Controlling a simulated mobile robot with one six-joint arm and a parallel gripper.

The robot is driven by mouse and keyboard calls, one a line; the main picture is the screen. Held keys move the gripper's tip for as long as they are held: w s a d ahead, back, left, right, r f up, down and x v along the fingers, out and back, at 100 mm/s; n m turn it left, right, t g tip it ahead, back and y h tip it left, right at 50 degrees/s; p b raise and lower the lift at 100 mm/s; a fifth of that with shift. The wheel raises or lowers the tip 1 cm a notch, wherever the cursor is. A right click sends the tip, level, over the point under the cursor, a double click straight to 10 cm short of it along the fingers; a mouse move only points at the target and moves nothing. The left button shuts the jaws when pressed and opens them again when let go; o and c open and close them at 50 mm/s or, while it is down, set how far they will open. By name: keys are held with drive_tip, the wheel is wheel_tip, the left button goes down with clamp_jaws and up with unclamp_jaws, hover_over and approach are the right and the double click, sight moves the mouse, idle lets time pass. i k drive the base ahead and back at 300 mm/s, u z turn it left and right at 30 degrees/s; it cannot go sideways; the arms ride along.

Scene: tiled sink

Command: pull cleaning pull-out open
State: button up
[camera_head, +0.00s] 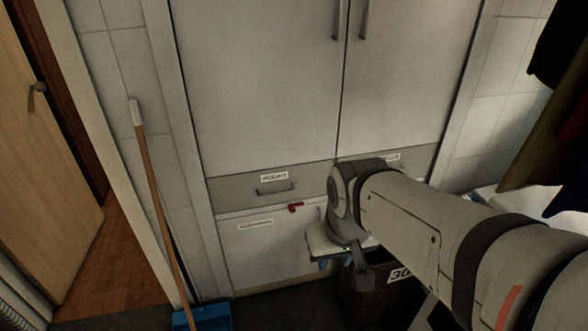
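A pale lower cabinet front (262,255) with a small label sits below a grey drawer; the label is too small to read, but this front may be the cleaning pull-out. It looks closed, flush with the cabinet. A small red piece (295,207) shows at its top edge. My gripper (340,263) hangs from my wrist in front of the right part of this front, to the right of and below the red piece. My arm comes in from the lower right and hides the cabinet's right lower side. The fingers are partly hidden, and I see nothing held.
A grey drawer (230,190) with a bar handle is shut above. Tall cabinet doors (260,80) are closed. A dark basket (365,305) stands on the floor below my gripper. A broom (158,200) and blue dustpan (205,317) stand at left. Dark clothes (560,110) hang at right.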

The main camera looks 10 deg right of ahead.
sight(270, 246)
drive_tip(key=i, duration=0.9)
drive_tip(key=u, duration=0.05)
